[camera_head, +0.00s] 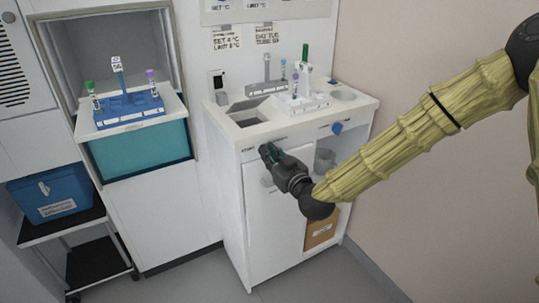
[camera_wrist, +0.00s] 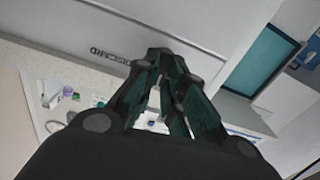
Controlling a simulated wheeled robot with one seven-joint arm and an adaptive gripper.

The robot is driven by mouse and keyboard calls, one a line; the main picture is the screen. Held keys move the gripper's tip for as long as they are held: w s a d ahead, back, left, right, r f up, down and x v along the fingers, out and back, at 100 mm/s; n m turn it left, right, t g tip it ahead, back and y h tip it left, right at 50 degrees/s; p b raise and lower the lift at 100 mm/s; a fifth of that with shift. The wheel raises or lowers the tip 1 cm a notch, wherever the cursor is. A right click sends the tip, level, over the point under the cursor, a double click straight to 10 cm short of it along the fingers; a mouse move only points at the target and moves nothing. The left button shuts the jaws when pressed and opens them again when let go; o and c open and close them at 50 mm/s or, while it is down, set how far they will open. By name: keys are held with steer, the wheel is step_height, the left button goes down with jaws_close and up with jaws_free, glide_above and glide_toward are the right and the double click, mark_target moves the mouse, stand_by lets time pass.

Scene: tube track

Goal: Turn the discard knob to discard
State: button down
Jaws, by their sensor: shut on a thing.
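My gripper (camera_head: 268,152) reaches the upper front panel of the white cabinet (camera_head: 232,180), just below its worktop. Its dark green fingers are drawn together at the panel; they also show in the wrist view (camera_wrist: 165,58). They are shut on the discard knob, which they hide almost wholly, so its pointing direction cannot be told. A DISCARD label (camera_wrist: 110,54) shows upside down beside the fingertips in the wrist view. Another small label (camera_head: 248,149) lies left of my gripper in the head view.
A blue knob (camera_head: 337,128) sits further right on the cabinet front. A white tube rack (camera_head: 303,103) and an open flap (camera_head: 248,106) are on the worktop. A blue rack (camera_head: 130,108) stands in the left bay. A blue box (camera_head: 52,193) sits on a cart.

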steer(key=m, duration=0.8)
steer(key=shift+w+d+m, duration=0.2)
steer(key=shift+d+m, duration=0.05)
steer(key=shift+m, duration=0.45)
steer(key=c, duration=1.5)
jaws_free()
steer(key=shift+s, duration=0.1)
steer(key=v, duration=1.2)
steer(key=shift+f, duration=0.15)
